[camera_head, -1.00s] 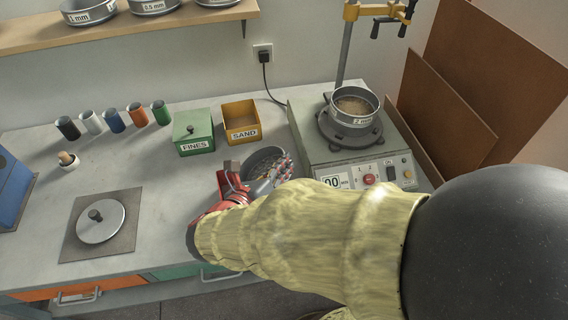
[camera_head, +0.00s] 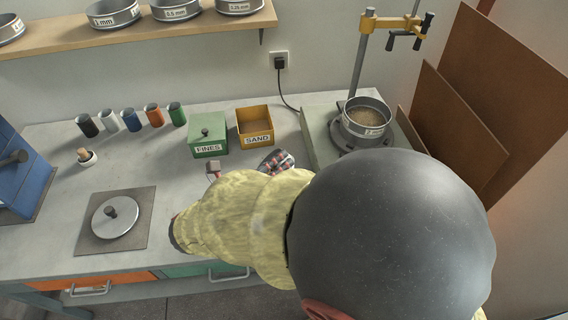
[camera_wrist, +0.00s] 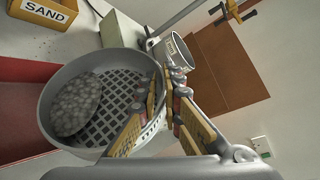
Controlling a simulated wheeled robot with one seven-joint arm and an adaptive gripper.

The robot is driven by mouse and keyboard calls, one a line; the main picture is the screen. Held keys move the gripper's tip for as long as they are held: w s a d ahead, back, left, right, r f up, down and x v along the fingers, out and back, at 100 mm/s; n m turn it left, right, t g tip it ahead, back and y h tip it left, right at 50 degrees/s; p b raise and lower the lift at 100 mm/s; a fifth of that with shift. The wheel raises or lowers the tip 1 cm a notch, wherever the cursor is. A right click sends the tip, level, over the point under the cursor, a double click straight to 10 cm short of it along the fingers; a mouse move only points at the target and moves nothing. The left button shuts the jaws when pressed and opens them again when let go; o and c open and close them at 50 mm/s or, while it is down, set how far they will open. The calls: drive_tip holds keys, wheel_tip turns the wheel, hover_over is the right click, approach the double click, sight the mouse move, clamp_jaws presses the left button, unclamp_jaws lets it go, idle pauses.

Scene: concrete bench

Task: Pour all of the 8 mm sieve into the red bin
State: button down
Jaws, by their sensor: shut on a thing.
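My gripper (camera_wrist: 165,92) is shut on the rim of a grey sieve (camera_wrist: 62,95) with a coarse square mesh. Its size label is not readable. A heap of grey pebbles (camera_wrist: 78,105) lies inside, bunched to the left in the wrist view, with much of the mesh bare. In the head view my arm hides the sieve, and only parts of my gripper (camera_head: 277,160) show. A red surface (camera_wrist: 32,88) shows at the left of the wrist view, beyond the sieve; I cannot tell whether it is the red bin.
A shaker carries a 2 mm sieve (camera_head: 366,122) on the right. The yellow SAND box (camera_head: 255,121) and green FINES box (camera_head: 207,136) stand left of it. A round lid (camera_head: 115,219) lies on a square mat. Several coloured cups line the back. Brown boards (camera_head: 480,90) lean at right.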

drive_tip(key=shift+w+a+r+n+h+p, duration=0.2)
drive_tip(key=shift+a+r+n+h+p, duration=0.1)
drive_tip(key=shift+a+r+n+p, duration=0.25)
drive_tip(key=shift+a+f, duration=0.1)
drive_tip(key=shift+a, duration=0.15)
drive_tip(key=shift+w+a+n+t+h+p, duration=0.2)
drive_tip(key=shift+a+n+p, duration=0.35)
drive_tip(key=shift+p, duration=0.8)
drive_tip(key=shift+w+a+n+t+h+p, duration=0.15)
drive_tip(key=shift+a+n+p, duration=0.35)
drive_tip(key=shift+p, duration=0.8)
drive_tip(key=shift+a+f+n+h+p, duration=0.1)
drive_tip(key=shift+a+n+h+p, duration=0.2)
drive_tip(key=shift+a+p, duration=0.6)
drive_tip(key=shift+w+a+n+p, duration=0.15)
drive_tip(key=shift+n+p, duration=0.15)
drive_tip(key=shift+p, duration=0.45)
drive_tip(key=shift+a+p, duration=0.25)
drive_tip(key=shift+p, duration=0.3)
drive_tip(key=shift+w+a+n+t+h+p, duration=0.1)
drive_tip(key=shift+a+n+t+h+p, duration=0.15)
drive_tip(key=shift+n+p, duration=0.15)
drive_tip(key=w+a+f+n+t+p, duration=0.1)
drive_tip(key=w+a+n+t+p, duration=0.1)
drive_tip(key=a+n+p, duration=0.4)
drive_tip(key=shift+a+f+n+t+h+p, duration=0.35)
drive_tip(key=shift+a+p, duration=0.25)
drive_tip(key=shift+a, duration=0.2)
